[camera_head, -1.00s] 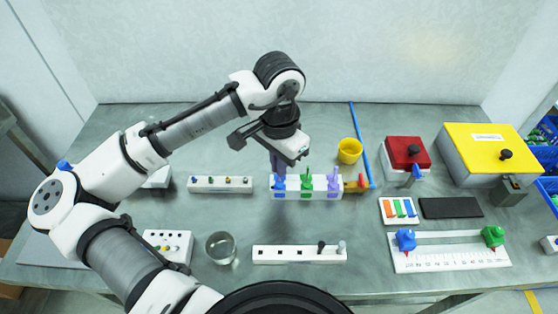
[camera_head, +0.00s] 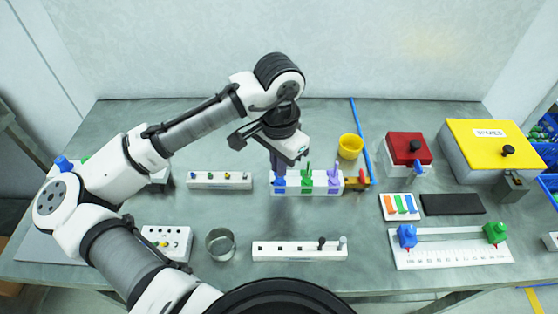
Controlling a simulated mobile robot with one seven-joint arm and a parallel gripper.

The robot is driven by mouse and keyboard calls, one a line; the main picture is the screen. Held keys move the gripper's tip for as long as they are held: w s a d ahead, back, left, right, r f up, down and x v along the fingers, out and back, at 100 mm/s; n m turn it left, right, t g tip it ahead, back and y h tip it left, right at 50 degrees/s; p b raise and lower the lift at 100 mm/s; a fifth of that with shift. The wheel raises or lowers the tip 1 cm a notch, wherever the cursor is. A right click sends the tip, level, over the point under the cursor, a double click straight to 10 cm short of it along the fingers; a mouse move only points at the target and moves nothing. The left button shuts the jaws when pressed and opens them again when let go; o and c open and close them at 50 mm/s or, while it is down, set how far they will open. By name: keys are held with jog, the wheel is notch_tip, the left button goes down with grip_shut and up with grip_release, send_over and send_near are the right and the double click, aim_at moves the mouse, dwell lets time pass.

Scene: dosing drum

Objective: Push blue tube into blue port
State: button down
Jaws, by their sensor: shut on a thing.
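The white block (camera_head: 293,187) with blue, green and purple port markings stands in the middle of the table. The blue port (camera_head: 279,188) is at its left end, with blue showing at its top. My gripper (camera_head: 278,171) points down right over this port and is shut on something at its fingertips. That thing is most likely the blue tube, but it is too small and covered to see how deep it sits. A long blue tube (camera_head: 359,140) also lies on the table, behind and right of the block.
A yellow cup (camera_head: 350,147) stands behind the block. A red-topped box (camera_head: 407,149) and a yellow-lidded box (camera_head: 487,145) stand to the right. A white strip (camera_head: 220,180) with knobs lies left; a longer strip (camera_head: 300,254) and a glass (camera_head: 220,244) lie in front.

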jog(key=shift+f, duration=0.4)
jog(key=c, duration=1.5)
grip_release()
jog(key=shift+r, duration=0.15)
notch_tip(320, 180, up, 14)
jog(key=shift+f+b, duration=0.15)
jog(key=shift+b, duration=0.3)
